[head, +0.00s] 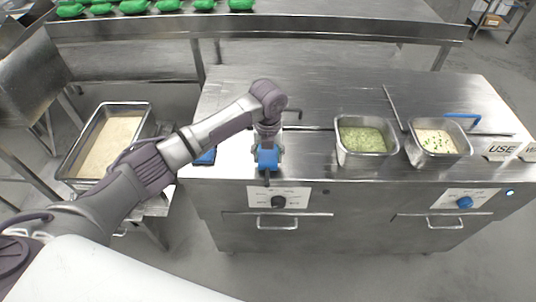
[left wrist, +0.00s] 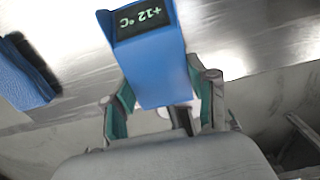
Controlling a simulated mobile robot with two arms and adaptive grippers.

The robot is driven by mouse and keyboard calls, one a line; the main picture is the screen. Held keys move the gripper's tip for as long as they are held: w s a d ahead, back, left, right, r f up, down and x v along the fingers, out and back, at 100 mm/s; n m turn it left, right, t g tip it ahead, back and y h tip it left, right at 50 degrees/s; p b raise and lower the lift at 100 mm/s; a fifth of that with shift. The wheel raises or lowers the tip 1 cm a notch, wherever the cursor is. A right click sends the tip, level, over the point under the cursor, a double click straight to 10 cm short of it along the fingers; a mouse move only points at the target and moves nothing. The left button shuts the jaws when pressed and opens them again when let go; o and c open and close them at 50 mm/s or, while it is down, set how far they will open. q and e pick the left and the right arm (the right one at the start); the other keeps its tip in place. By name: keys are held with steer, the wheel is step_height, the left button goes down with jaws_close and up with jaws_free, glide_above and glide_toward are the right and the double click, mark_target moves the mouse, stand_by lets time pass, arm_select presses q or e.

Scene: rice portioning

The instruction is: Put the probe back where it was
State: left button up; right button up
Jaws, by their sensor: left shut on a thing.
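The probe (head: 267,160) is a blue thermometer body. In the left wrist view the probe (left wrist: 155,60) has a dark display reading +12 °C. My left gripper (head: 267,150) is shut on it above the front edge of the steel counter; its green-padded fingers (left wrist: 163,105) sit on either side of the body. The probe's thin tip is not clear to see. A second blue item with a black edge (left wrist: 28,75), maybe a holder, lies apart from the probe; in the head view this blue item (head: 205,157) is left of the gripper, partly hidden by my arm. My right gripper is not in view.
A large tray (head: 66,160) stands at left. Green bundles (head: 135,7) line the back shelf. The counter's back is clear.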

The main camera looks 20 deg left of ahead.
mark_target(268, 155)
arm_select(q)
steer(key=shift+f, duration=0.6)
steer(key=o, duration=1.2)
steer(key=shift+c, duration=0.2)
step_height(268, 155, up, 12)
steer(key=b, duration=0.1)
steer(key=shift+b, duration=0.4)
